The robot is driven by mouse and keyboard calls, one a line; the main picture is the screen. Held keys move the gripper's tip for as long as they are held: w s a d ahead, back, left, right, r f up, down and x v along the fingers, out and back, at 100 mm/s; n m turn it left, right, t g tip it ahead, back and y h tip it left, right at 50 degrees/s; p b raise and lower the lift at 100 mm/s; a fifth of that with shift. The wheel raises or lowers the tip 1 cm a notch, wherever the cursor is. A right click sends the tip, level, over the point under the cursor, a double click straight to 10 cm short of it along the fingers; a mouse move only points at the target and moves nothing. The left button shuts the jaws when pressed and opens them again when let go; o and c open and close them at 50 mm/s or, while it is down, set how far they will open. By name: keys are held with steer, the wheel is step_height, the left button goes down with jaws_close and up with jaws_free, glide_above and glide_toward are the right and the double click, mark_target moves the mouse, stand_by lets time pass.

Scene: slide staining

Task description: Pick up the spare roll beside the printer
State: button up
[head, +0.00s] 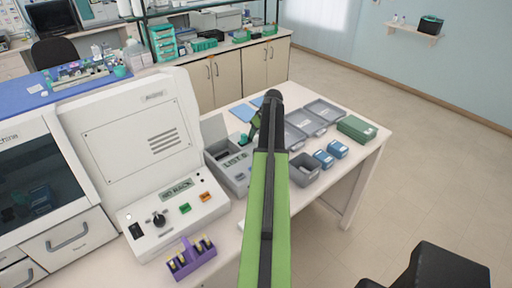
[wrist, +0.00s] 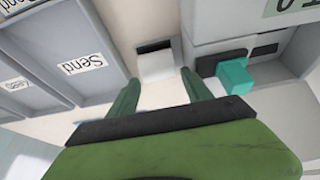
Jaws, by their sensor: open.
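A small white object with a dark strip on its far side (wrist: 158,64) lies on the pale bench in the wrist view. It may be the spare roll, but its round shape is not clear. My gripper (wrist: 160,77) is open, with its two green fingers either side of the near end of this object and nothing held. The grey boxy device with a LIST label (head: 238,180), perhaps the printer, stands to the right of it in the wrist view (wrist: 215,22). In the head view my arm hides the white object.
Grey trays (head: 322,110), one labelled Send in the wrist view (wrist: 85,50), lie close on the left there. A teal piece (wrist: 235,76) sits by the device. A green box (head: 357,129), blue boxes (head: 337,149) and a purple rack (head: 192,258) are also on the bench.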

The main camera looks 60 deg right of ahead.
mark_target(257, 137)
steer(key=b+x, duration=0.5)
steer(key=shift+s+f, duration=0.15)
steer(key=shift+f, duration=0.15)
steer(key=shift+r, duration=0.2)
steer(key=c, duration=1)
step_height(257, 137, up, 5)
steer(key=p, duration=0.5)
steer(key=shift+c, duration=0.2)
steer(key=s+d+r+p, duration=0.6)
steer(key=s, duration=0.4)
